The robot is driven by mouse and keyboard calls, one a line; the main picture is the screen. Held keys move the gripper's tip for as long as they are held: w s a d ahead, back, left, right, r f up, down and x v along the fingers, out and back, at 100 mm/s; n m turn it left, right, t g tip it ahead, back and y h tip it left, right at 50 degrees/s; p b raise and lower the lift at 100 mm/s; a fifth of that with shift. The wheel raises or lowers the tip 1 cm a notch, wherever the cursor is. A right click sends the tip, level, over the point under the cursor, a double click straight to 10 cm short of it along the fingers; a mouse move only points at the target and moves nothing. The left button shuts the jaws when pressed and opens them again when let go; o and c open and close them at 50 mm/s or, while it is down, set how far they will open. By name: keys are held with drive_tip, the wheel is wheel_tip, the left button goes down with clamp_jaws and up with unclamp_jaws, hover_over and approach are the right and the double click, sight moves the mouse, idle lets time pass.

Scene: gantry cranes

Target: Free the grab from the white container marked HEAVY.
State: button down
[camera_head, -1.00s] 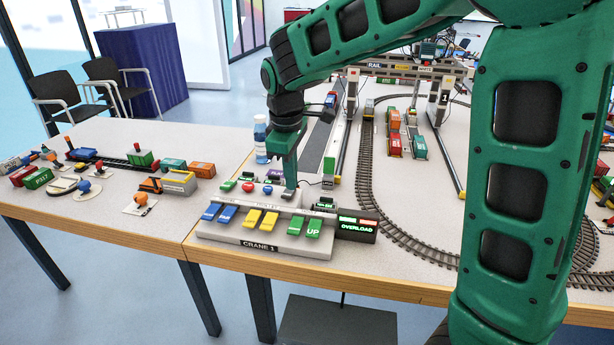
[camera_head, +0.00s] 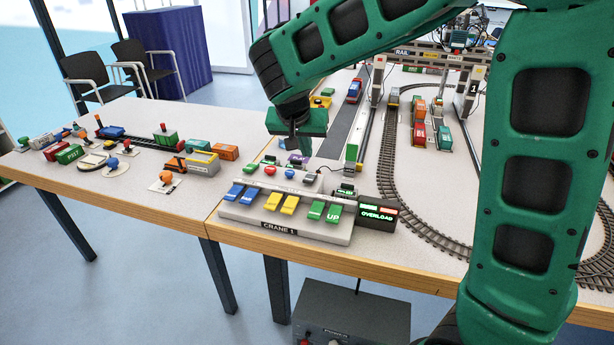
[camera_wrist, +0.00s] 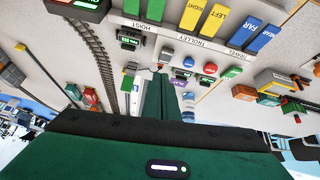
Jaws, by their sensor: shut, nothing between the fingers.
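The CRANE 1 control panel (camera_head: 285,222) stands at the table's front edge. It has blue keys (camera_head: 242,193), yellow keys (camera_head: 281,204) and green keys (camera_head: 325,212), one marked UP. Behind them sit a green button (camera_head: 251,168), a red button (camera_head: 270,170), a blue button (camera_head: 290,173) and a grey switch (camera_head: 309,178). My gripper (camera_head: 300,153) is shut and empty above the panel's back part; its fingers also show in the wrist view (camera_wrist: 161,90). The gantry crane (camera_head: 430,55) stands behind. I cannot make out the grab or a white container marked HEAVY.
A display box (camera_head: 377,213) right of the panel reads OVERLOAD. Railway track (camera_head: 385,165) curves over the table, with orange, red and teal containers (camera_head: 419,120) between rails. Toy wagons (camera_head: 204,161) stand on the left table.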

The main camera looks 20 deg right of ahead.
drive_tip(key=shift+w+r+m, duration=0.15)
drive_tip(key=shift+r+m, duration=0.05)
drive_tip(key=shift+m, duration=0.4)
hover_over(313, 180)
drive_tip(key=s+a, duration=0.1)
drive_tip(key=s, duration=0.1)
drive_tip(key=f, duration=0.8)
drive_tip(key=shift+w+f, duration=0.2)
drive_tip(key=shift+w, duration=0.05)
drive_tip(key=f, duration=0.3)
drive_tip(key=shift+s+a, duration=0.2)
drive_tip(key=shift+s, duration=0.05)
drive_tip(key=shift+f, duration=0.4)
drive_tip(key=shift+f, duration=0.1)
